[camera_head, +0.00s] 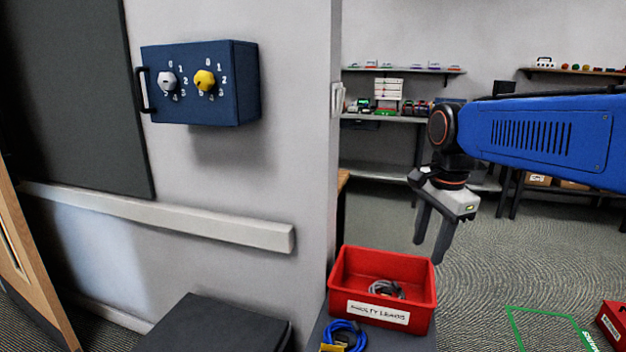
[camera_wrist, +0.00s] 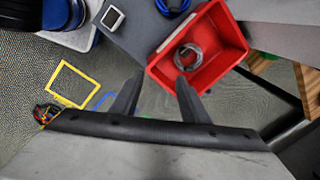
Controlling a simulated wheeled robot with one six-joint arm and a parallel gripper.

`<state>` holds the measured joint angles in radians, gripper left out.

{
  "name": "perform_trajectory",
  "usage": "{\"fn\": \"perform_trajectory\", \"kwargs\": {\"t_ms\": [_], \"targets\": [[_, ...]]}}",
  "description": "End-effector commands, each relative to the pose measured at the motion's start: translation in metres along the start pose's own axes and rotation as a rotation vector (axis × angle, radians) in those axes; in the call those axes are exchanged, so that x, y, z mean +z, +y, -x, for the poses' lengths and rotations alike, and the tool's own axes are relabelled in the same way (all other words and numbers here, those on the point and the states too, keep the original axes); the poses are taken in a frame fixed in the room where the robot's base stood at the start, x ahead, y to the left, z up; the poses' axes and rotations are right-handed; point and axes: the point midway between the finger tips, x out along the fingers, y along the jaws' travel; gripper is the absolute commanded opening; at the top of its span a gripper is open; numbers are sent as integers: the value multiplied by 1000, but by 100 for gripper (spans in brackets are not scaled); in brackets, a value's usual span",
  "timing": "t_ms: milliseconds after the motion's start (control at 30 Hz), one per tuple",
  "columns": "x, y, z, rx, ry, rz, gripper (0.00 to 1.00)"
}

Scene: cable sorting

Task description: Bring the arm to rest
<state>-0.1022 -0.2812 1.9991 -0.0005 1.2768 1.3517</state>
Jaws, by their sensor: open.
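My gripper (camera_head: 432,243) hangs from my blue arm (camera_head: 545,135) at the right of the head view, with its fingers pointing down. The fingers are apart, with nothing between them. It is above and to the right of a red bin (camera_head: 428,299) that holds a grey coiled cable (camera_head: 386,289). In the wrist view my gripper (camera_wrist: 154,85) also shows empty, with the red bin (camera_wrist: 232,35) and the grey cable (camera_wrist: 187,57) beyond the fingertips.
A blue coiled cable (camera_head: 343,336) lies on the dark surface beside the bin. A blue box with two dials (camera_head: 245,85) is on the wall at left. Shelves (camera_head: 405,70) stand at the back. Another red bin (camera_head: 613,325) is at the lower right. Open carpet (camera_head: 500,250) lies between.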

Motion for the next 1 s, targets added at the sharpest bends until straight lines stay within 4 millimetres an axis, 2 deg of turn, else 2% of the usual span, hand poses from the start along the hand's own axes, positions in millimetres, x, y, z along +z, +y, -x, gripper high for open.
{"fn": "perform_trajectory", "kwargs": {"t_ms": [33, 100, 367, 600, 800, 1000], "targets": [[1, 17, -2, -17, 6, 69, 41], [2, 36, -7, -37, 15, 179, 41], [8, 106, -31, -106, 75, 583, 41], [16, 166, -64, -145, 158, 948, 41], [22, 198, -87, -155, 219, 1167, 41], [24, 208, -96, -155, 242, 1247, 41]]}}
